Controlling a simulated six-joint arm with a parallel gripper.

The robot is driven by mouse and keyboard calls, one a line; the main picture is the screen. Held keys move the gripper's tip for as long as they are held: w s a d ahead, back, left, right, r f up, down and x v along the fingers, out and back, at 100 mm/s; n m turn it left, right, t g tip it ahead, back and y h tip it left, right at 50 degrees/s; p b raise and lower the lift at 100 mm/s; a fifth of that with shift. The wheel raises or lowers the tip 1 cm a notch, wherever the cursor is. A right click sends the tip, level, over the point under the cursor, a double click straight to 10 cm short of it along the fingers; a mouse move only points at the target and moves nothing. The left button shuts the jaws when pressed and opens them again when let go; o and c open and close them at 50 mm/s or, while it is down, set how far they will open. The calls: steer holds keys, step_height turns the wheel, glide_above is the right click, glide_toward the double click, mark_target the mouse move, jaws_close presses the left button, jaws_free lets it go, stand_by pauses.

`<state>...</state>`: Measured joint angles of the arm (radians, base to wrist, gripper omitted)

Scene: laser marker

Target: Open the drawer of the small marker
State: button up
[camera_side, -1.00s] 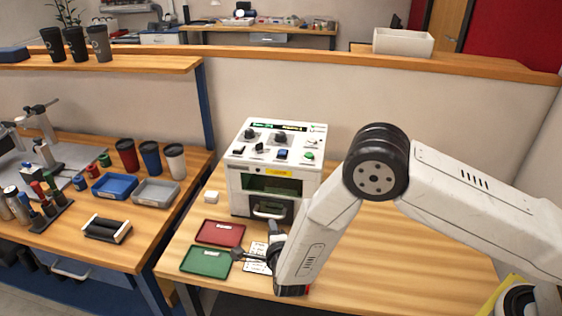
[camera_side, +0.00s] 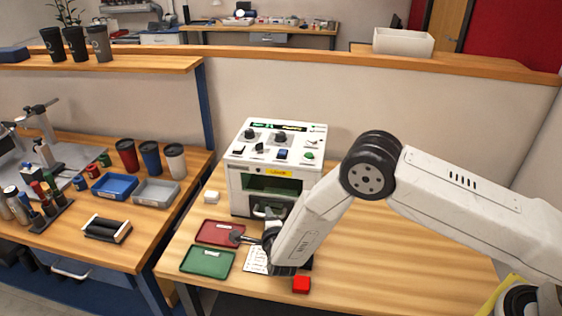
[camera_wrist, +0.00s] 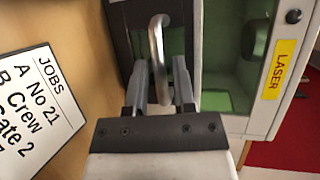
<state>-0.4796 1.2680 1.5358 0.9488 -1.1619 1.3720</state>
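The small marker (camera_side: 243,182) is a white box with knobs on its sloped top and a yellow LASER label, which also shows in the wrist view (camera_wrist: 274,70). Its dark lower front carries a pale metal bar handle (camera_wrist: 157,50), also visible in the side view (camera_side: 264,212). My gripper (camera_wrist: 160,75) is at this handle, with one finger on each side of the bar. Gaps show between bar and fingers, so it looks open around the handle. In the side view my gripper (camera_side: 254,234) is partly hidden by my wrist. The drawer shows no clear pull-out.
A red tray (camera_side: 205,239) and a green tray (camera_side: 195,268) lie left of my gripper. A white jobs card (camera_wrist: 35,110) lies in front of the marker. A red block (camera_side: 302,285) sits at the front edge. The bench to the right is clear.

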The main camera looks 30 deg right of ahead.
steer(key=shift+w+d+f, duration=0.15)
steer(key=shift+w+d, duration=0.15)
steer(key=shift+w, duration=0.35)
jaws_close()
stand_by(1.1)
